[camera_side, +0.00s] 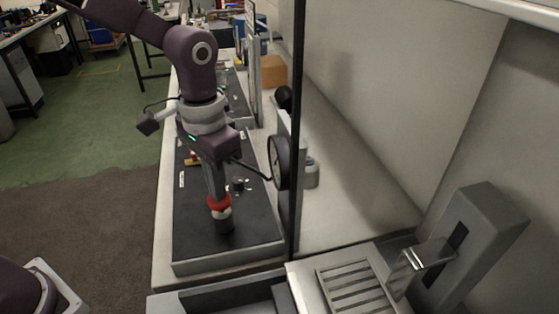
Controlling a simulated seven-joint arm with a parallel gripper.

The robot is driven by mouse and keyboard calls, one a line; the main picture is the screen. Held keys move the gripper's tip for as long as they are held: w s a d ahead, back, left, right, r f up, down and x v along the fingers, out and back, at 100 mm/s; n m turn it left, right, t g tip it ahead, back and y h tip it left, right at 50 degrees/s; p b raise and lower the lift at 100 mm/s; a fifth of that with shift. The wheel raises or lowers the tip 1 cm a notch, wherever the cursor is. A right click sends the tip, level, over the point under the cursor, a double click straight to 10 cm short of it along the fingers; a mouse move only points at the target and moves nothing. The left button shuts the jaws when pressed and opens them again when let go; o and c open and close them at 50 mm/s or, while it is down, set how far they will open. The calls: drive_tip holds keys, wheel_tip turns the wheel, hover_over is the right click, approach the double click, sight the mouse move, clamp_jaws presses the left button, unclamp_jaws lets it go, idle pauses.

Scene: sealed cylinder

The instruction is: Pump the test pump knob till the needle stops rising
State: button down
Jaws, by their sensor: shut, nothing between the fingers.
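The red pump knob (219,203) sits on a pale collar above a short dark cylinder (224,227), near the front of the black bench plate. My gripper (217,194) points straight down with its fingers shut. Its tips are at the top of the red knob, not around it; I cannot tell whether they press on it. A round gauge (279,162) stands to the right of my gripper, seen nearly edge-on. Its dial and needle cannot be read from here.
The black plate (190,243) lies on a pale bench, with small fittings (240,184) behind the knob. A dark upright post (297,120) stands at the right. In front are a slotted tray (353,287) and a grey stand (470,250).

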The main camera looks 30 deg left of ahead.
drive_tip(key=shift+f, duration=0.55)
idle(0.5)
wheel_tip(320, 180, up, 9)
idle(0.7)
idle(0.4)
drive_tip(key=s+a+r+n+t, duration=0.1)
drive_tip(key=s+a, duration=0.3)
drive_tip(key=s, duration=0.5)
drive_tip(key=s+a+r+n+t, duration=0.2)
drive_tip(key=s+a+t, duration=0.2)
drive_tip(key=s, duration=0.5)
drive_tip(key=shift+s+a+t, duration=0.3)
drive_tip(key=shift+a, duration=0.3)
